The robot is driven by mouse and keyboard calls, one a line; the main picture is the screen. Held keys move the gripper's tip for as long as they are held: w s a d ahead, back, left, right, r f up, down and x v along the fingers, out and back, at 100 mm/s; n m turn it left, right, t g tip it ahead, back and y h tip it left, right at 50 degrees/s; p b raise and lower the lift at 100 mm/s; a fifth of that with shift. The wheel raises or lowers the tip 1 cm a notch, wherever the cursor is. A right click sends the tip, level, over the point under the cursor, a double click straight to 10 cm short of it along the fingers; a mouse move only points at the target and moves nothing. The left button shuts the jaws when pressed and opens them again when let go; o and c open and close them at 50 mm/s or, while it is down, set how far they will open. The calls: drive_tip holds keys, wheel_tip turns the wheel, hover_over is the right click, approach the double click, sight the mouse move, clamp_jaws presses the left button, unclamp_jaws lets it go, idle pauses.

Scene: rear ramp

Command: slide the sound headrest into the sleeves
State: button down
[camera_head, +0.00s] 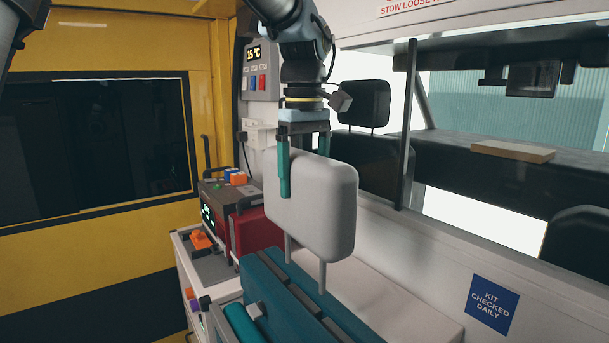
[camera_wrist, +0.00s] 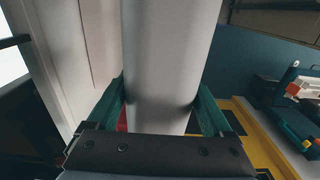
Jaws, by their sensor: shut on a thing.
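A light grey headrest (camera_head: 318,208) with two metal posts pointing down hangs in the middle of the head view. My gripper (camera_head: 303,175) is shut on the headrest from above, its teal fingers on either side of the pad. In the wrist view the headrest (camera_wrist: 168,65) fills the space between the fingers. The posts (camera_head: 323,277) hang in front of a teal seat back (camera_head: 275,285), with their lower ends near its top. I cannot tell whether they touch it. No sleeve openings can be made out.
A dark headrest (camera_head: 364,103) on a front seat stands behind. A monitor unit and a red bag (camera_head: 258,230) sit on the counter at left. A white wall panel with a blue sign (camera_head: 492,305) runs along the right. A dark pole (camera_head: 408,125) rises behind.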

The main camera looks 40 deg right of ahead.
drive_tip(key=shift+f+b, duration=1.1)
drive_tip(key=shift+f, duration=1.1)
drive_tip(key=shift+p, duration=0.7)
wheel_tip(320, 180, down, 10)
drive_tip(key=b, duration=0.5)
drive_tip(key=shift+r, duration=0.2)
idle(3.5)
unclamp_jaws()
